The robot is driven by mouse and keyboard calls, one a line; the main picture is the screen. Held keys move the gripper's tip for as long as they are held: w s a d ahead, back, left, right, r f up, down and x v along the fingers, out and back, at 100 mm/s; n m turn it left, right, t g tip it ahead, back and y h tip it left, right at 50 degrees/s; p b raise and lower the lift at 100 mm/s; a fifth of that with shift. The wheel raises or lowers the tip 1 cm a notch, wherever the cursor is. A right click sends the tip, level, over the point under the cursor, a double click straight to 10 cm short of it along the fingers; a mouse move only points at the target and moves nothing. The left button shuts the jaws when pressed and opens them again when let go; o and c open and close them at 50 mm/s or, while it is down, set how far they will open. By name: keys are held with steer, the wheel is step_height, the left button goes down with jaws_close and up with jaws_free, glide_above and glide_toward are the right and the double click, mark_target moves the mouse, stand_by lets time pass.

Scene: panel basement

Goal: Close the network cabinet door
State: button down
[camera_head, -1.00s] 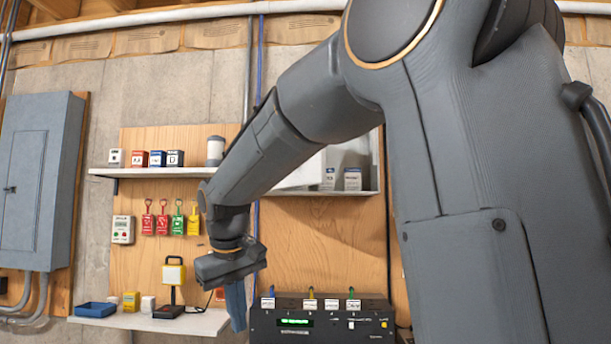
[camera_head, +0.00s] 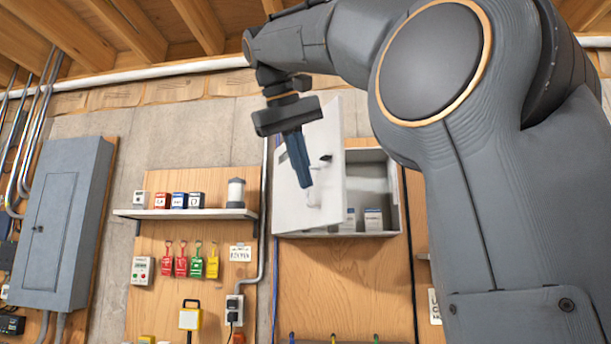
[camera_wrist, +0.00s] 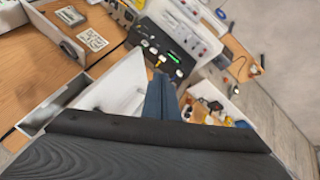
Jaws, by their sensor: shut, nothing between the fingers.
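The network cabinet (camera_head: 393,190) is a white wall box in the upper middle of the head view. Its white door (camera_head: 328,200) stands open, swung out at the cabinet's left side, with a dark handle (camera_head: 325,159) near its free edge. My gripper (camera_head: 307,184) is shut and empty, its blue fingers pointing down in front of the door's outer face. In the wrist view, the fingers (camera_wrist: 160,80) are just right of the door (camera_wrist: 120,85), on the side away from the cabinet's opening. I cannot tell if they touch it.
Small boxes (camera_head: 373,219) stand inside the cabinet. A shelf (camera_head: 185,214) with several small boxes and a jar lies left of the door. A grey electrical panel (camera_head: 62,225) hangs further left. In the wrist view, a black device (camera_wrist: 160,52) sits beyond the door.

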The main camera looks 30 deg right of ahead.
steer(key=shift+w+d+f+p, duration=0.25)
steer(key=shift+w+d+f, duration=0.2)
steer(key=shift+d+f, duration=0.65)
steer(key=shift+w+d+f+p, duration=0.2)
steer(key=shift+w+d+f, duration=0.4)
steer(key=shift+d, duration=0.75)
steer(key=shift+w+d+f+p, duration=0.25)
steer(key=shift+w+d+f, duration=0.05)
steer(key=shift+d+f, duration=0.85)
steer(key=shift+d, duration=0.1)
